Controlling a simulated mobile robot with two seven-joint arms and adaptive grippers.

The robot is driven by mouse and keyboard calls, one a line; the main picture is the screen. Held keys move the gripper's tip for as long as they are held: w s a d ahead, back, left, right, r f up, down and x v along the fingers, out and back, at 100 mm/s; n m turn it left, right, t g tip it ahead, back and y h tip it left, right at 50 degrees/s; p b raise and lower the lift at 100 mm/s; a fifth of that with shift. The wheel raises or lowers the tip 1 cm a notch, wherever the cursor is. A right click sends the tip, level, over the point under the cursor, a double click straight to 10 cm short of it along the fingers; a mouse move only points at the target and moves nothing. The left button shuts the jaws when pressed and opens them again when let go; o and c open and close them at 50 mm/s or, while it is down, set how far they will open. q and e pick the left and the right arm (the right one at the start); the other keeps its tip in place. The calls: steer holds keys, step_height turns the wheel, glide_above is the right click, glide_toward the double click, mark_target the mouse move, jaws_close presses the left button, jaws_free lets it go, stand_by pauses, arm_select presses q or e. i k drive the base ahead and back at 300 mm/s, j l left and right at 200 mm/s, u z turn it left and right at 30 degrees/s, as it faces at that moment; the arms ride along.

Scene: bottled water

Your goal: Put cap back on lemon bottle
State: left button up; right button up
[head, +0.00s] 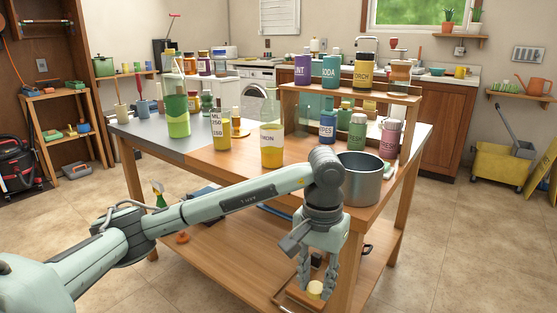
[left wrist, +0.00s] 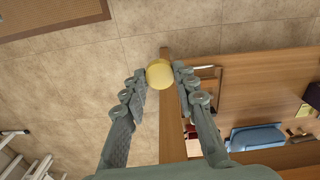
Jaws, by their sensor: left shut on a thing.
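The lemon bottle (head: 271,148) stands upright on the wooden table top. It is clear with yellow contents and a white label, only part of whose lettering reads. My left gripper (head: 316,287) points down in front of the table's near edge, lower than the top and to the right of the bottle. Its fingers are shut on a round yellow cap (head: 315,291). In the left wrist view the cap (left wrist: 160,74) sits between the two fingertips (left wrist: 159,72). The cap is well apart from the bottle. My right gripper is not in view.
A metal pot (head: 362,180) stands at the table's near right corner, close behind my left wrist. A measuring jug (head: 220,130) and a green container (head: 177,117) stand left of the bottle. A shelf (head: 345,92) with several labelled canisters is behind. Clear wood lies in front of the bottle.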

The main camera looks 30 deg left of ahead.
mark_target(272, 113)
steer(key=j+z, duration=0.15)
steer(key=j, duration=1.75)
steer(key=i, duration=0.05)
